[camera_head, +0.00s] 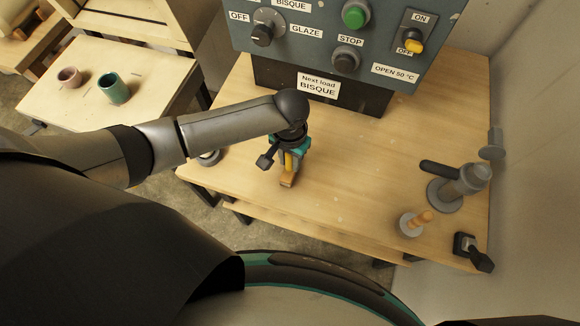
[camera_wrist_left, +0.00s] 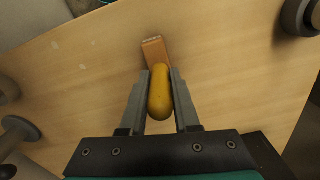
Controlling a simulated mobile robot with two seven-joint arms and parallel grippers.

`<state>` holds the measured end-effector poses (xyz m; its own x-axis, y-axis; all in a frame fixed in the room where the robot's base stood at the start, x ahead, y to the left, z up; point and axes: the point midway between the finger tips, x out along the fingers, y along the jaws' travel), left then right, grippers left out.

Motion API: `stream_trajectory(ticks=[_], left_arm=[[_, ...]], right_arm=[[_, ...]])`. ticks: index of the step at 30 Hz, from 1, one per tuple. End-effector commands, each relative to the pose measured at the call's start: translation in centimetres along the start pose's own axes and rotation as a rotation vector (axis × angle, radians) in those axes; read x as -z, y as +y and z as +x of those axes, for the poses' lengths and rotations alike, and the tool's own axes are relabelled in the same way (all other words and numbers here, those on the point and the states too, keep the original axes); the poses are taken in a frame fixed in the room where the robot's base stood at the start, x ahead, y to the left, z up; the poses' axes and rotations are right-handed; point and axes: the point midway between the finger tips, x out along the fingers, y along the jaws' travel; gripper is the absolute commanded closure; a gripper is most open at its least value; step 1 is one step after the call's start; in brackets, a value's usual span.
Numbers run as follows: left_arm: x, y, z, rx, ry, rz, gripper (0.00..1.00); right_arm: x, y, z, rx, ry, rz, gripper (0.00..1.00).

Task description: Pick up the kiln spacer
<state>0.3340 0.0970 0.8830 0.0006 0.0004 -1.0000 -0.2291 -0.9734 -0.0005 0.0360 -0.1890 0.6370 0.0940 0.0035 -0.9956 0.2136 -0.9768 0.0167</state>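The kiln spacer appears to be the piece with a rounded yellow grip and an orange-brown block end. Its block end (camera_head: 287,181) shows at the tabletop's front part in the head view, below my left gripper (camera_head: 291,160). In the left wrist view the yellow grip (camera_wrist_left: 160,95) lies between the fingers of my left gripper (camera_wrist_left: 161,75). Both fingers lie close along its sides with no clear gap, so the gripper looks shut on it. The block end (camera_wrist_left: 155,50) sticks out past the fingertips. Contact between block and table cannot be told.
The wooden table (camera_head: 345,165) is clear around the spacer. A kiln control box (camera_head: 345,40) stands behind. At right are a grey cylindrical piece (camera_head: 465,183), a wooden-knobbed disc (camera_head: 413,223) and a black-handled item (camera_head: 472,250). Cups (camera_head: 114,88) stand on another table at left.

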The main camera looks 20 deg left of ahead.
Motion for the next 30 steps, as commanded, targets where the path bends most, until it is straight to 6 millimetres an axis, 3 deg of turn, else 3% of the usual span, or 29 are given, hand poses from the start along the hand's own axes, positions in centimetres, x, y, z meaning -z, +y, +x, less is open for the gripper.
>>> stream_trajectory(ticks=[1, 7, 30], left_arm=[[0.00, -0.02, 0.00, 0.000, 0.000, 0.000, 0.77], [0.00, -0.03, -0.01, 0.001, 0.000, 0.000, 1.00], [0.02, -0.04, -0.02, 0.001, 0.000, 0.000, 1.00]], right_arm=[[-0.05, 0.00, 0.00, 0.000, -0.001, 0.000, 0.50], [-0.10, 0.00, 0.00, 0.000, -0.002, 0.001, 0.50], [-0.23, -0.03, 0.00, 0.000, -0.004, 0.001, 0.50]])
